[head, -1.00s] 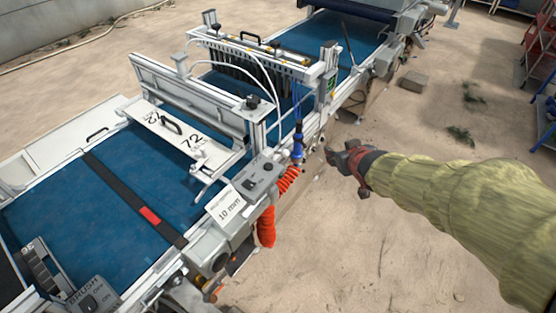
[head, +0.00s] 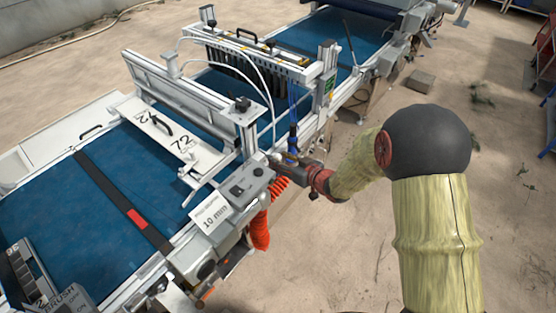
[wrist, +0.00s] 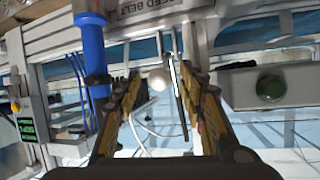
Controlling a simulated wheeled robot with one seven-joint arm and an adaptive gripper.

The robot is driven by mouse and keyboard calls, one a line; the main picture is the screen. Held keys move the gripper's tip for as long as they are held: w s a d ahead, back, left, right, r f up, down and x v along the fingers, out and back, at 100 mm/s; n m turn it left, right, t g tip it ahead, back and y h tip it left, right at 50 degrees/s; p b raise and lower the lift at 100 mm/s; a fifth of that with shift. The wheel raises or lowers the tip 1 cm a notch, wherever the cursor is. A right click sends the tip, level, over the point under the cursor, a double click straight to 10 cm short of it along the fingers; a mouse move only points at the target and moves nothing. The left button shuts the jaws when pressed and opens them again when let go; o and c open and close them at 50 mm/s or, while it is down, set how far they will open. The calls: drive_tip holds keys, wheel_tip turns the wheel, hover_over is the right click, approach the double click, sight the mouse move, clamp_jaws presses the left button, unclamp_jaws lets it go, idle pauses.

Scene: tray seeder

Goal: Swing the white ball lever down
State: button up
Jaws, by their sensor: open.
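The white ball (wrist: 159,79) of the lever shows in the wrist view between the two fingers of my gripper (wrist: 160,95). The fingers stand apart on either side of it, and I cannot tell how near in depth it is. A thin metal rod runs beside the ball on its right. In the head view my gripper (head: 290,160) is at the machine's side rail, beside the blue hose fitting. I cannot make out the ball there for sure.
A blue cylinder (wrist: 92,50) stands close left of my left finger. A box with a green button (wrist: 270,88) is to the right. Open sandy ground lies right of the machine.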

drive_tip(key=shift+x, duration=1.05)
drive_tip(key=shift+r, duration=0.1)
drive_tip(key=shift+c, duration=1.2)
drive_tip(key=c, duration=0.8)
clamp_jaws()
